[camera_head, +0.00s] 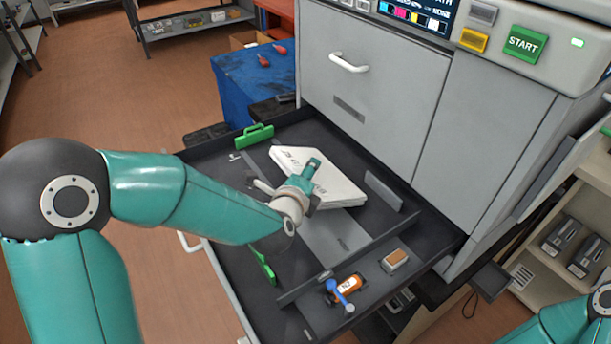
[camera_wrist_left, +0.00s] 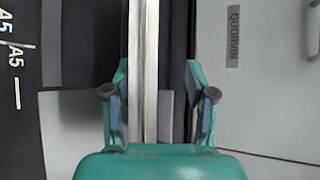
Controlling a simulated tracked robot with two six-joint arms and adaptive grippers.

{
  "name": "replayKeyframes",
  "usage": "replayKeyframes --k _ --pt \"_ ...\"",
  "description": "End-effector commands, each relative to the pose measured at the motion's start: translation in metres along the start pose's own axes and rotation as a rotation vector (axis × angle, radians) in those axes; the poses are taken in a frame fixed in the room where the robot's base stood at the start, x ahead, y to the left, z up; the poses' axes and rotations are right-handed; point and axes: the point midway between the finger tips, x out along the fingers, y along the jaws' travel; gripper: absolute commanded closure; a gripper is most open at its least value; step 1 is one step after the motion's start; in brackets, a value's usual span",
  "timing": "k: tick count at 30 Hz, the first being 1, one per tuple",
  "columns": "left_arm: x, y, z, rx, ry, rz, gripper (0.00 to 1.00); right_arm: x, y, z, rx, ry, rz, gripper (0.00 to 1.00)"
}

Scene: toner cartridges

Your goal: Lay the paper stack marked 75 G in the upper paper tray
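The white paper stack (camera_head: 335,187) is over the open black paper tray (camera_head: 213,150), turned at an angle to the tray's sides. Part of its dark print shows, but I cannot read it fully. I cannot tell whether it rests fully on the tray floor. My left gripper (camera_head: 306,180) is at its near left side, one teal finger over its top. In the left wrist view the left gripper (camera_wrist_left: 158,95) is open, with the stack edge-on (camera_wrist_left: 143,60) between its fingers. A gap shows between the stack and the right finger. My right gripper is out of view.
Green guides (camera_head: 254,135) (camera_head: 263,264) and a grey plate (camera_head: 384,191) stand in the tray. The copier's grey drawer front (camera_head: 375,80) rises behind.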

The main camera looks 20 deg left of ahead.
Motion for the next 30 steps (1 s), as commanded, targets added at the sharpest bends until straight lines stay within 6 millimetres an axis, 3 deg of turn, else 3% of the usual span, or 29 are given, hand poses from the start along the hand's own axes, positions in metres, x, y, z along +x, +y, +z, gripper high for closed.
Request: replayKeyframes --k 8,30 --pt "-0.006 -0.001 0.000 0.001 0.001 0.001 0.46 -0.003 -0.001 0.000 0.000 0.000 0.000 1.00" --pt "-0.051 -0.002 0.000 0.000 0.001 -0.001 0.46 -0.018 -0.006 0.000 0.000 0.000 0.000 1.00"
